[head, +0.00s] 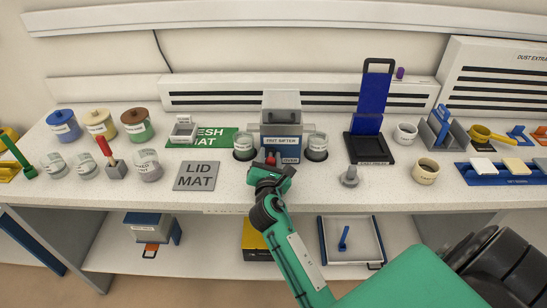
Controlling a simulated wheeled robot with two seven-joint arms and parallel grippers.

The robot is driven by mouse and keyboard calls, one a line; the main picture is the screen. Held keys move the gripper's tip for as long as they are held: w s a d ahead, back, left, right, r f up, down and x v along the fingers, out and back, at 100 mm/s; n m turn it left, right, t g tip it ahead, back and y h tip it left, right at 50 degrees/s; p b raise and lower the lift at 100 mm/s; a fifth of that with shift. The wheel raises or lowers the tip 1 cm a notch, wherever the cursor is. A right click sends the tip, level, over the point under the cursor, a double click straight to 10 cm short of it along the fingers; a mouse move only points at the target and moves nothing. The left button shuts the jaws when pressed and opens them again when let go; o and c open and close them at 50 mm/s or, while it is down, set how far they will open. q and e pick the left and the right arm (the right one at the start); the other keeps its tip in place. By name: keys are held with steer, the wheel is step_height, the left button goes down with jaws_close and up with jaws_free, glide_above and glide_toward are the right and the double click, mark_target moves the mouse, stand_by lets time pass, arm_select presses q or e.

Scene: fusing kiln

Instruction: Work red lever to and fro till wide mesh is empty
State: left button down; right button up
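The sifter (281,143), a grey box with a blue front label, stands at the back middle of the bench. A small bit of red, likely the red lever (271,158), shows low on its front. My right gripper (270,168) is right at this red part, seen from behind. Its fingers are hidden, so I cannot tell whether they grip the lever. The inside of the sifter and any mesh in it are hidden. A pale framed piece (183,130) lies on the green mesh mat (223,139). My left gripper is out of view.
Clear jars (245,147) (316,147) flank the sifter closely. A grey lid mat (197,176) lies front left. A blue upright press (373,100) on a black base and a small grey knob (349,177) stand to the right. Lidded jars (64,125) fill the left.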

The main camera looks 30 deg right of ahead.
steer(key=shift+o, duration=1.2)
steer(key=shift+a, duration=0.15)
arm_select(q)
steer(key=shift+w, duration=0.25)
arm_select(e)
steer(key=shift+w, duration=0.1)
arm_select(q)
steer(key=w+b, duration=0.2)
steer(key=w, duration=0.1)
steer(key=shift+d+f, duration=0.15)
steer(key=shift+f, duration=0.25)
arm_select(e)
steer(key=v, duration=1.4)
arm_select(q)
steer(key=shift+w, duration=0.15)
